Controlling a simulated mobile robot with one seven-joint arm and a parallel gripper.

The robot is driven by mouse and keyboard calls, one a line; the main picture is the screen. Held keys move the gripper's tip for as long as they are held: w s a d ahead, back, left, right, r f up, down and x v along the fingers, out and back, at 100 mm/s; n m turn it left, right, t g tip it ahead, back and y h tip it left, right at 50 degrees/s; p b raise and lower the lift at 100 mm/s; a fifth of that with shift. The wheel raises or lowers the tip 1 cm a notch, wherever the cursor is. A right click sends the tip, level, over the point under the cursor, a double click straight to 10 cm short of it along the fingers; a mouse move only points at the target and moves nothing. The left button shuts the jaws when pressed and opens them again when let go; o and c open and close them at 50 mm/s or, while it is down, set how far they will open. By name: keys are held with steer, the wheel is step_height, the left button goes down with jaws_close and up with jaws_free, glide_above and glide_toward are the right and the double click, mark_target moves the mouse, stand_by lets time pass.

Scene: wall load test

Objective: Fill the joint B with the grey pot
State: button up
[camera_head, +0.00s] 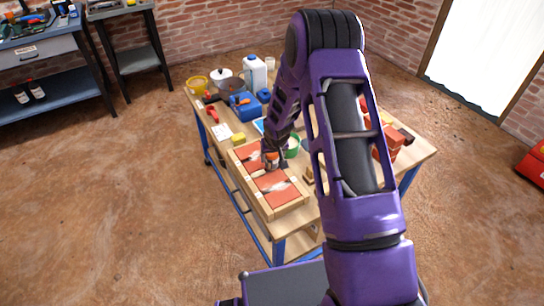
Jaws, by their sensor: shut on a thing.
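A wooden frame (237,176) lies on the workbench with red bricks (274,188) set in it. Pale smears show on and between the bricks. The joint letters are too small to read, so I cannot tell which gap is joint B. My gripper (272,160) is low over the middle of the frame, pointing down. It is shut on a small greyish thing, which looks like the grey pot, mostly hidden by the fingers. I cannot tell whether it touches the bricks or whether anything flows from it.
The workbench (313,212) also bears a green tub (292,147), a yellow sponge (238,139), a blue box (243,106), a white jug (255,72) and a yellow bucket (197,85). Red bricks (392,137) stand at the right, partly behind my arm. Open floor surrounds the bench.

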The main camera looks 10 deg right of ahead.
steer(key=shift+f+b, duration=0.6)
steer(key=shift+b, duration=0.1)
stand_by(2.0)
steer(key=shift+r+p, duration=2.05)
steer(key=shift+r, duration=1.55)
steer(key=shift+f, duration=0.1)
